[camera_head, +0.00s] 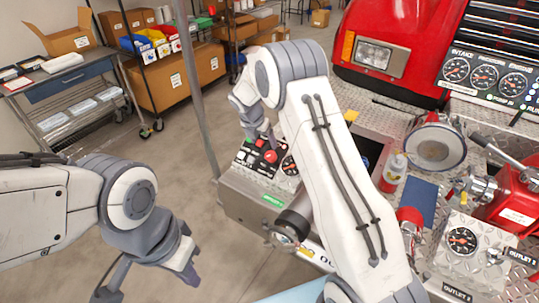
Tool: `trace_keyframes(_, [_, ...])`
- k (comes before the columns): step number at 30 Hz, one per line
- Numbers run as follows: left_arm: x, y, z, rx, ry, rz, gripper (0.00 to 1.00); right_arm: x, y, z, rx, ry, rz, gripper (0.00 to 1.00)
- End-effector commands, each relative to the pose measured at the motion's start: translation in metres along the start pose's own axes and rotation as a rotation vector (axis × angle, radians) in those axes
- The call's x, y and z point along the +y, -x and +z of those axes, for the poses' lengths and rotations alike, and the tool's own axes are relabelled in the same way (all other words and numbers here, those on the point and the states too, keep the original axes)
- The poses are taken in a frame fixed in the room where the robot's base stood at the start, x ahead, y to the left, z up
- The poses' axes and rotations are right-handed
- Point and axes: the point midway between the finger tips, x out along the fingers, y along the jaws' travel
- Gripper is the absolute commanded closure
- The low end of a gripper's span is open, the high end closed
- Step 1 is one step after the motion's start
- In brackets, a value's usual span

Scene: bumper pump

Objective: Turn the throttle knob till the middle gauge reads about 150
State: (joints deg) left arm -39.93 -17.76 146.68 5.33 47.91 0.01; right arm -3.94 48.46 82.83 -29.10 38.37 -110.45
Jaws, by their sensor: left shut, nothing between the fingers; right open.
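The control panel (262,160) with red and black knobs and a small gauge sits on the metal box at the middle of the head view. A red knob (270,156) shows there, but I cannot tell which control is the throttle. My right gripper (262,132) is open above the panel, close to the knobs; its arm hides part of the panel, and contact cannot be told. The middle gauge (484,77) is one of three dials on the panel at upper right; its reading is too small to tell. My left gripper (150,278) is shut and empty, low at the left.
A second gauge (462,240) sits on a diamond-plate block at lower right, beside red parts and valves. A thin grey post (195,90) stands left of the panel. A cart (75,95) and boxes stand behind. Floor between is clear.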

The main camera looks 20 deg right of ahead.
Motion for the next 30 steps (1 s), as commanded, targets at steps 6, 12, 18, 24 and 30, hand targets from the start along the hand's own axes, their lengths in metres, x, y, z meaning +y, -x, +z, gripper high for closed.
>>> trace_keyframes(6, [0.000, 0.006, 0.000, 0.000, 0.000, 0.000, 1.00, -0.003, -0.027, 0.005, -0.003, 0.035, -0.007, 0.17])
trace_keyframes(12, [0.001, 0.015, -0.001, 0.000, 0.001, 0.000, 1.00, -0.004, -0.065, 0.005, -0.003, 0.032, -0.006, 0.17])
trace_keyframes(18, [0.002, 0.021, -0.001, 0.000, 0.001, 0.000, 1.00, -0.003, -0.096, 0.005, -0.003, 0.030, -0.004, 0.17])
trace_keyframes(24, [0.002, 0.023, -0.001, 0.000, 0.001, 0.000, 1.00, -0.003, -0.110, 0.005, -0.005, 0.029, -0.003, 0.17])
trace_keyframes(30, [0.002, 0.023, -0.001, 0.000, 0.001, 0.000, 1.00, -0.003, -0.111, 0.005, -0.005, 0.029, -0.003, 0.17])
